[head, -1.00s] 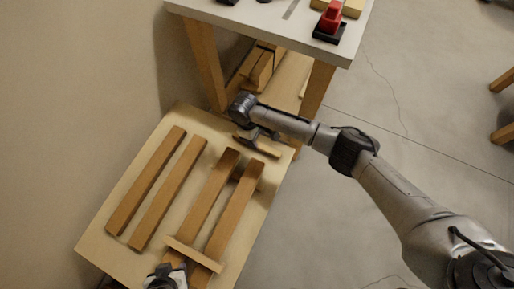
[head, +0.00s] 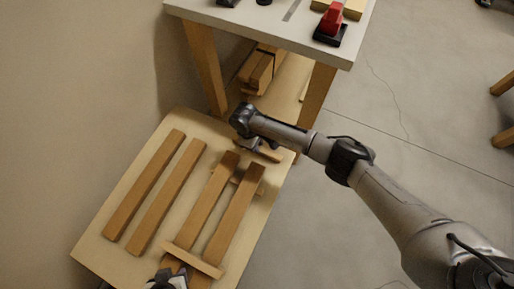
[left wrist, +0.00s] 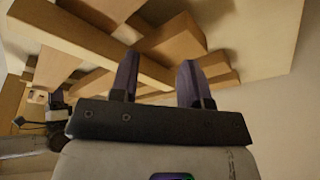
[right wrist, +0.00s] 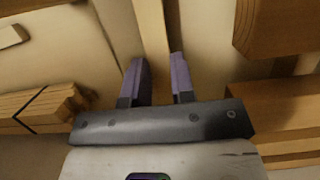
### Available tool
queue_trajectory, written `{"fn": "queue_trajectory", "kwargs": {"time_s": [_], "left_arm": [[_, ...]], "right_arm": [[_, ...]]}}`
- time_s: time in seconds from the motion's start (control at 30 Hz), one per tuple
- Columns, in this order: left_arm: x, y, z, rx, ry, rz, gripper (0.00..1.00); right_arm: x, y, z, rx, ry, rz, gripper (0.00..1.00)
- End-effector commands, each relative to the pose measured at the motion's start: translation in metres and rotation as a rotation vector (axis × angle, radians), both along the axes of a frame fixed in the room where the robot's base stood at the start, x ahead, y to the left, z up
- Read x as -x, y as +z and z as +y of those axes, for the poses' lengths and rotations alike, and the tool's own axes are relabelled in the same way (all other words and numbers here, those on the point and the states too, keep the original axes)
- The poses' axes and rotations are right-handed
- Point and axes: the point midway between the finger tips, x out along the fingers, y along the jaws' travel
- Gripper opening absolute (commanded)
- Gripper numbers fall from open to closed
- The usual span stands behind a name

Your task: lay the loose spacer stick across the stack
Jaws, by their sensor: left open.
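The stack's two brown beams (head: 238,210) lie side by side on the right half of the pale board. One light spacer stick (head: 193,260) lies across their near ends. Another stick piece (head: 236,180) shows between the beams near their far ends. My left gripper (head: 168,282) is at the near ends, partly cut off by the frame. In the left wrist view its fingers (left wrist: 155,82) are open and empty, close to the beams and near stick. My right gripper (right wrist: 158,80) is shut on a light spacer stick (head: 266,153), just beyond the beams' far ends.
Two more beams (head: 145,185) lie apart on the left of the board (head: 105,262). A white table (head: 270,22) with wooden legs stands beyond, with a red-topped item (head: 331,20) on it. Bundled wood (head: 262,70) lies beneath it.

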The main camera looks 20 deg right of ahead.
Motion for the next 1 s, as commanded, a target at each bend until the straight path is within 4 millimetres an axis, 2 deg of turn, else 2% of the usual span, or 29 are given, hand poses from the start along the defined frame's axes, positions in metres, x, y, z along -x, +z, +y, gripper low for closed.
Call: {"fn": "queue_trajectory", "kwargs": {"time_s": [0.03,0.2,0.47,1.0], "left_arm": [[0.0,0.0,0.0,0.0,0.0,0.0,0.43],[0.0,0.0,0.001,-0.003,-0.002,0.0,0.43],[0.0,0.006,0.003,-0.012,-0.008,0.0,0.43],[0.0,0.057,0.002,-0.007,-0.004,0.0,0.43]], "right_arm": [[0.0,0.0,0.0,0.0,0.0,0.0,0.17],[0.0,0.0,0.0,0.0,0.0,0.0,0.0],[0.0,0.006,0.0,0.0,0.0,0.0,0.0],[0.0,0.048,0.0,0.0,-0.001,0.0,0.0]]}}
